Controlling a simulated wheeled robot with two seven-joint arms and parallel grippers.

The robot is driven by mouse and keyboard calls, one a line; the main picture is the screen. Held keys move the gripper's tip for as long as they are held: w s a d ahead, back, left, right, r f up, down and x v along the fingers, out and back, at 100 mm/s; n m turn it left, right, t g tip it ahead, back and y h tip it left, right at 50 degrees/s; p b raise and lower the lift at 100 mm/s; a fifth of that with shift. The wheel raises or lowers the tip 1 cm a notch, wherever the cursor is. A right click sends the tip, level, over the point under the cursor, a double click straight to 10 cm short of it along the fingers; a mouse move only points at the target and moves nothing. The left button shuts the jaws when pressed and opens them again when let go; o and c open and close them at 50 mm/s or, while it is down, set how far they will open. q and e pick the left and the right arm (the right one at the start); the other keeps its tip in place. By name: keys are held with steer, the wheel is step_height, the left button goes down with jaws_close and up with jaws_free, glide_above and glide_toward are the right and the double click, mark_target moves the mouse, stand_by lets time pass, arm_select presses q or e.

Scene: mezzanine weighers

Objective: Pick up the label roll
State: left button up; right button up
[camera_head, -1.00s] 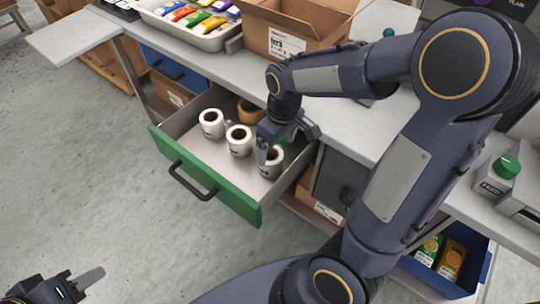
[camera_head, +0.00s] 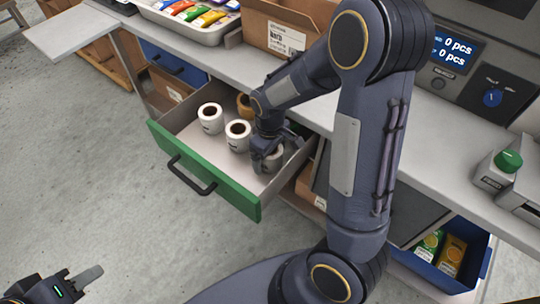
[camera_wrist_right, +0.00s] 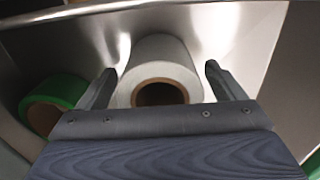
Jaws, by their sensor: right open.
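Label rolls stand in the open green-fronted drawer (camera_head: 230,190). White rolls with brown cores stand at its left (camera_head: 210,118) and middle (camera_head: 238,135). A tan roll (camera_head: 244,105) is behind them, partly hidden by my arm. Another white roll (camera_head: 273,161) is at the right, partly covered by my right gripper (camera_head: 266,150). In the right wrist view my gripper (camera_wrist_right: 160,86) is open, with one finger on each side of a white roll (camera_wrist_right: 160,58); gaps show between them. My left gripper (camera_head: 75,284) is at the lower left, away from the drawer.
A green roll (camera_wrist_right: 55,100) lies to the left in the wrist view, near the metallic drawer wall. The bench (camera_head: 310,105) is above the drawer, with a cardboard box (camera_head: 280,30) and a tray of colourful packets (camera_head: 195,32). A blue bin (camera_head: 450,275) is lower right.

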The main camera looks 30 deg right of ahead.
steer(key=shift+c, duration=0.4)
steer(key=c, duration=1.1)
steer(key=shift+o, duration=0.2)
steer(key=shift+r, duration=0.15)
